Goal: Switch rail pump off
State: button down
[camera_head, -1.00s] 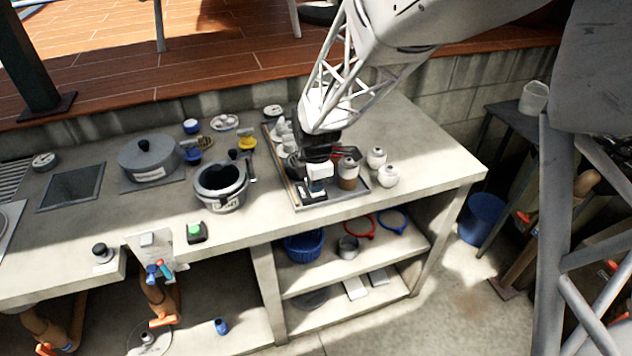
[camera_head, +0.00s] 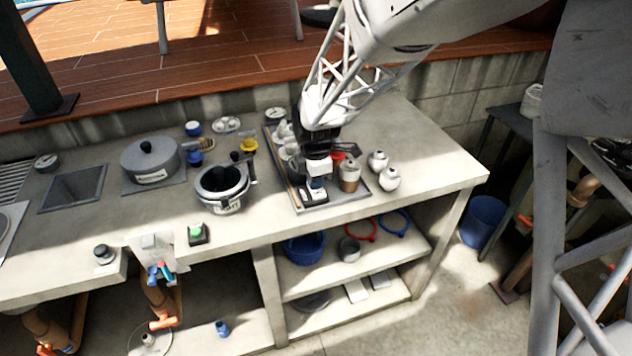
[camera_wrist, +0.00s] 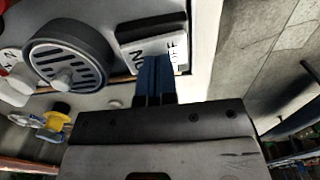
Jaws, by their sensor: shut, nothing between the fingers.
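A rocker switch (camera_wrist: 157,58) with a white face, a dark surround and dark ON/OFF lettering, partly covered, shows in the wrist view. In the head view a small black and white switch (camera_head: 311,196) sits at the front of the tray (camera_head: 335,205), just below my gripper. My gripper (camera_wrist: 154,62) is shut and empty, its blue fingers pointing at the switch face and covering the middle of the lettering. It also shows in the head view (camera_head: 317,188). I cannot tell whether the fingertips touch the switch, nor which side is pressed.
A brown jar (camera_head: 349,177) stands right of my gripper, with white pots (camera_head: 389,179) beyond the tray. A round grilled part (camera_wrist: 66,56) lies beside the switch. A grey pot (camera_head: 222,188) and a green button box (camera_head: 197,234) stand left. The counter's front right is clear.

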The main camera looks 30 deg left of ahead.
aim_at(320, 195)
jog(key=shift+r, duration=0.15)
notch_tip(320, 195, up, 14)
jog(key=s+d, duration=0.1)
jog(key=shift+s+d+f, duration=0.2)
dwell(0.6)
jog(key=s+d+r+m, duration=0.2)
jog(key=d+m, duration=0.2)
jog(key=d, duration=0.6)
jog(key=s+d+r+m+t, duration=0.1)
jog(key=s+d+r+m, duration=0.1)
jog(key=d+m, duration=0.5)
jog(key=s+d+r+m, duration=0.1)
jog(key=d+r+m, duration=0.15)
jog(key=d, duration=0.95)
jog(key=s+d+f+m+t, duration=0.1)
jog(key=s+d+f+m, duration=0.1)
jog(key=s+d+m, duration=1.1)
jog(key=s+d, duration=0.3)
jog(key=d, duration=0.1)
jog(key=shift+s+d+m+t, duration=0.2)
jog(key=shift+s+m+t, duration=0.1)
jog(key=shift+m, duration=0.05)
